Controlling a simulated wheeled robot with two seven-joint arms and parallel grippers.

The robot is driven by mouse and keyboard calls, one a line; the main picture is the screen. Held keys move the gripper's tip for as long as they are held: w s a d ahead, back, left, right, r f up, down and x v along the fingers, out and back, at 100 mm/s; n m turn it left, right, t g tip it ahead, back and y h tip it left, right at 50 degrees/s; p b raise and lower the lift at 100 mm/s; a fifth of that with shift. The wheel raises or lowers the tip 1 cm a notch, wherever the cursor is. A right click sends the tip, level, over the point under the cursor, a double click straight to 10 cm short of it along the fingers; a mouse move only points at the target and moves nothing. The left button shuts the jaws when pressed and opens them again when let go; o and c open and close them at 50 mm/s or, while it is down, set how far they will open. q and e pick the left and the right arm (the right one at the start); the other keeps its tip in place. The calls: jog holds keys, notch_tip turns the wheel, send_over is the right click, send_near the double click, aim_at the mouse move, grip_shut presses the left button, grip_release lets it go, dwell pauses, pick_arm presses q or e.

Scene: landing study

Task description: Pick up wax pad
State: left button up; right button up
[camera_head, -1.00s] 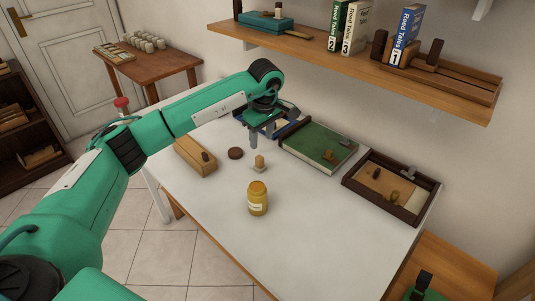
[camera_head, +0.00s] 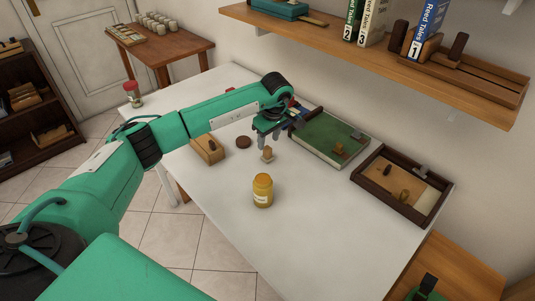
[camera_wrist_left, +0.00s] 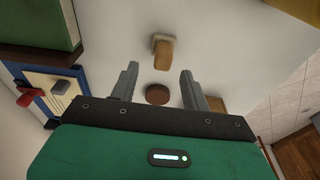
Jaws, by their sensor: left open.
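A dark brown round disc (camera_head: 243,142), which may be the wax pad, lies flat on the white table (camera_head: 310,210). In the left wrist view the disc (camera_wrist_left: 157,94) shows between my fingers, beyond the gripper's front edge. My left gripper (camera_head: 269,140) is open and empty above the table, to the right of the disc in the head view. In the left wrist view its two fingers (camera_wrist_left: 157,85) are spread apart. A small tan block on a pale base (camera_head: 267,155) stands close by in front of the gripper, apart from the fingers.
A yellow jar (camera_head: 263,190) stands nearer the front. A wooden block (camera_head: 206,150) lies to the left, partly behind my arm. A wall shelf (camera_head: 390,62) hangs behind. The front of the table is clear.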

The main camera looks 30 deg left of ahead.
aim_at(268, 147)
pick_arm(q)
notch_tip(268, 147, down, 4)
jog(key=shift+s+a+f, duration=0.1)
jog(key=shift+a+f, duration=0.05)
jog(key=shift+f, duration=0.05)
pick_arm(e)
jog(key=shift+s+d+f, duration=0.25)
jog(key=shift+s+f, duration=0.45)
jog(key=shift+f, duration=0.3)
pick_arm(q)
jog(key=shift+c, duration=0.5)
grip_shut()
notch_tip(268, 147, up, 20)
jog(key=shift+b, duration=0.4)
pick_arm(e)
jog(key=shift+w+a+r, duration=0.15)
jog(key=shift+w+r, duration=0.1)
jog(key=shift+r, duration=0.3)
jog(key=shift+w+a+r, duration=0.1)
jog(key=shift+w+r, duration=0.2)
jog(key=shift+r, duration=0.3)
jog(key=shift+w+a+r, duration=0.15)
jog(key=shift+w+r, duration=0.1)
jog(key=shift+r, duration=0.3)
